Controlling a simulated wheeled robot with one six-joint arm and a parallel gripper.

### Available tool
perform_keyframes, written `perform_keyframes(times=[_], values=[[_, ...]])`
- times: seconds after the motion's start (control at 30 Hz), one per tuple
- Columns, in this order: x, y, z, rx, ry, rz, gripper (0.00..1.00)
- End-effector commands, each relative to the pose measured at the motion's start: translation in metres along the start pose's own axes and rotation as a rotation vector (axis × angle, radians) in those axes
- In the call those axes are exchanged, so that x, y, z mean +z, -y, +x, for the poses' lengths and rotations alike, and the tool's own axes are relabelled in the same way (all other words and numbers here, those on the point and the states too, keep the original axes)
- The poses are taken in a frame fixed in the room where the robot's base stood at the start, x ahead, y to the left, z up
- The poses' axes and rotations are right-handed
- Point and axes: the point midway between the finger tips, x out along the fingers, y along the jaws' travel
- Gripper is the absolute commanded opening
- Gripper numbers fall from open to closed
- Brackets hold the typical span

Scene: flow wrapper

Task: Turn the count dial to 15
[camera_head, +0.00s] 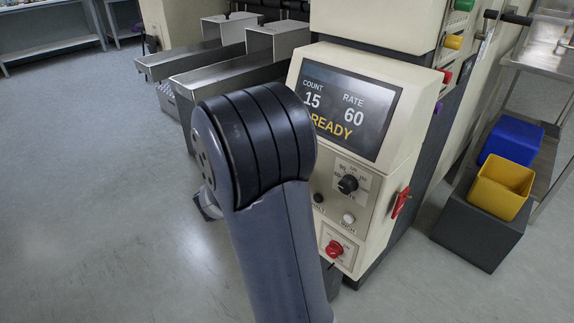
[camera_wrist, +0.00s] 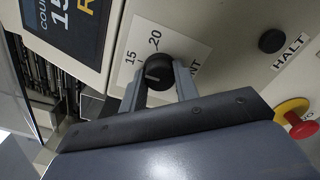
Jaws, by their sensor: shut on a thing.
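The count dial (camera_wrist: 160,71) is a round black knob on a pale plate with 15 and 20 printed beside it, seen in the wrist view. A pale line shows on its face; I cannot tell exactly which number it points at. My gripper (camera_wrist: 160,84) is shut on the dial, one finger on each side. The machine's screen (camera_head: 347,108) reads COUNT 15, RATE 60 and READY; part of it also shows in the wrist view (camera_wrist: 70,25). In the head view my arm hides the count dial and my fingertips.
Another black dial (camera_head: 347,184) sits on the panel right of my arm. The HALT button (camera_wrist: 272,40) and a red knob on yellow (camera_wrist: 292,112) are near the gripper. A red lever (camera_head: 400,203) is on the machine's side. Metal chutes (camera_head: 225,70) stand behind my arm.

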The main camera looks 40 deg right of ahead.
Motion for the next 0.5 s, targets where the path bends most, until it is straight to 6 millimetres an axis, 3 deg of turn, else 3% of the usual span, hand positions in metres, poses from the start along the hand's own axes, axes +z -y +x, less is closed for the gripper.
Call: perform_keyframes(times=[0.5], values=[[-0.0001, 0.0007, 0.0, -0.002, -0.001, 0.049, 0.07]])
